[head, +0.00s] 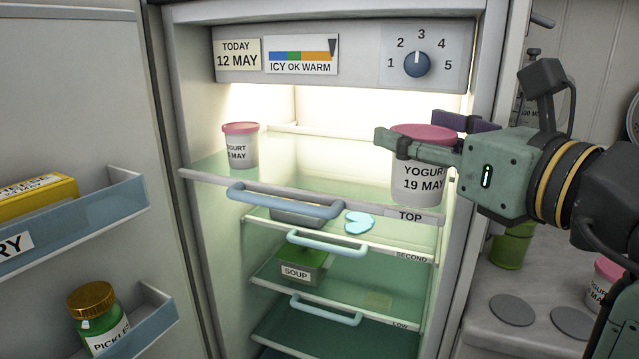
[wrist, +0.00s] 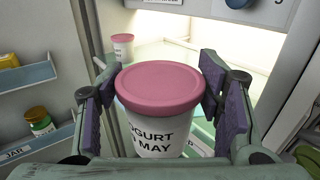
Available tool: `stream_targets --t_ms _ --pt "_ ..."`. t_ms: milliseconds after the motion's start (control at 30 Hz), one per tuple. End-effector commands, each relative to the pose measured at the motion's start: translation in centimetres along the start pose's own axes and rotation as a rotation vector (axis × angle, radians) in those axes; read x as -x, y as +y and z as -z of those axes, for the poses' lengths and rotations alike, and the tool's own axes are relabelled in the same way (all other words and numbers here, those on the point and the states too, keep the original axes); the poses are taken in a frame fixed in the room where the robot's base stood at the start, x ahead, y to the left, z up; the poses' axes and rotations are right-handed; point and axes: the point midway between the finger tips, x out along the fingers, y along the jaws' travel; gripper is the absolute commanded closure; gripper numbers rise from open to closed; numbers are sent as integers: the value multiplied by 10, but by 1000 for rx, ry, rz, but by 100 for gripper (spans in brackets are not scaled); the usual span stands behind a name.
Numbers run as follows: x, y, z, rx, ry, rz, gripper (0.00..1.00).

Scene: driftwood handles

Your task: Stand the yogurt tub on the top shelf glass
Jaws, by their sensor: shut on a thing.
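My gripper (head: 412,132) is shut on a white yogurt tub (head: 416,187) with a pink lid, marked 19 MAY. The tub is upright at the right front of the fridge's top shelf glass (head: 315,170). Its base overlaps the shelf's front edge by the TOP label; I cannot tell whether it touches. In the wrist view the tub (wrist: 160,135) sits between the purple finger pads. A second pink-lidded yogurt tub (head: 240,150) stands on the top shelf at the left; its date is partly unreadable. A third tub (head: 604,283) is on the counter at right.
The top shelf's middle is clear. A blue handle (head: 285,203) runs below its front edge. A light-blue puddle-like patch (head: 359,222) and a dark container (head: 298,217) are on the second shelf. The open door (head: 75,100) with racks is at left, the fridge's side wall at right.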

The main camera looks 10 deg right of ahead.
Motion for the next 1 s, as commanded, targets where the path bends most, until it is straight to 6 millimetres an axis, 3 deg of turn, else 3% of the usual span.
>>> stream_targets --t_ms 167,400,600,833,1000 --pt "-30 -10 -1 -10 -1 4 72" --pt "-91 -32 4 -9 -1 2 72" --pt "-133 -48 9 -8 -2 5 72" --pt "-148 -54 15 -4 -4 8 72" --pt "-149 -54 36 -7 -2 6 72"
